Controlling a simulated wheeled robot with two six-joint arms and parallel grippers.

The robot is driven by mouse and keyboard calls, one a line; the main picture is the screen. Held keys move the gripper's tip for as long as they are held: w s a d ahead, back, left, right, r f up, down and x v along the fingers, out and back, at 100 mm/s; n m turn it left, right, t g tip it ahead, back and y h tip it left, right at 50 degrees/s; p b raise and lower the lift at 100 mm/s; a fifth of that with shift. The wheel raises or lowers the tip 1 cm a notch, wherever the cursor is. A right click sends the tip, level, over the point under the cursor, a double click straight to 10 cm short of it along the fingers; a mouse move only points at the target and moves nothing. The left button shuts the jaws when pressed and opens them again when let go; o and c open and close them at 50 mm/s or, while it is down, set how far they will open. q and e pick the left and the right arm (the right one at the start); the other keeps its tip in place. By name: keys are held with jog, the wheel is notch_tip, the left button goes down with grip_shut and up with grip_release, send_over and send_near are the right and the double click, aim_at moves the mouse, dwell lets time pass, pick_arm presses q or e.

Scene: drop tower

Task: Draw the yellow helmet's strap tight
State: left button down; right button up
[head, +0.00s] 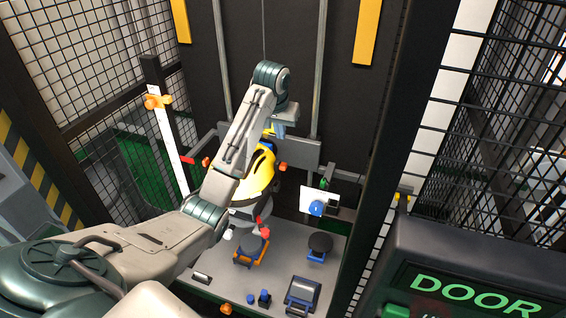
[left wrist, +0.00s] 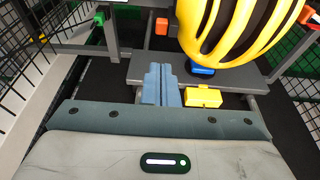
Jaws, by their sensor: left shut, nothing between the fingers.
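The yellow helmet (head: 260,178) with dark vents sits at the middle of the drop tower, partly hidden behind my left arm. It also fills the top right of the left wrist view (left wrist: 232,30). My left gripper (head: 279,129) is at the helmet's far side. Its blue fingers are shut together and empty in the left wrist view (left wrist: 160,84), apart from the helmet in the picture. A small yellow block (left wrist: 203,96) lies right of the fingers, and a blue piece (left wrist: 203,70) shows at the helmet's lower edge. I cannot clearly make out the strap. My right gripper is not in view.
A grey crossbar (left wrist: 125,73) passes behind the fingers. Two vertical rails (head: 320,70) and mesh walls (head: 80,60) enclose the space. A white card with a blue ball (head: 316,208) stands right of the helmet. A DOOR panel (head: 480,270) fills the lower right.

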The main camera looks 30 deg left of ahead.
aim_at(284, 164)
pick_arm(q)
jog(key=p+x, duration=0.1)
jog(key=x, duration=0.2)
jog(key=p+x, duration=0.2)
jog(key=x, duration=0.2)
jog(key=p+x, duration=0.1)
jog(key=x, duration=0.2)
jog(key=shift+s+d+f, duration=0.15)
jog(key=shift+s+f, duration=0.2)
jog(key=shift+f, duration=0.05)
jog(key=shift+f+p, duration=0.35)
jog(key=shift+f, duration=0.35)
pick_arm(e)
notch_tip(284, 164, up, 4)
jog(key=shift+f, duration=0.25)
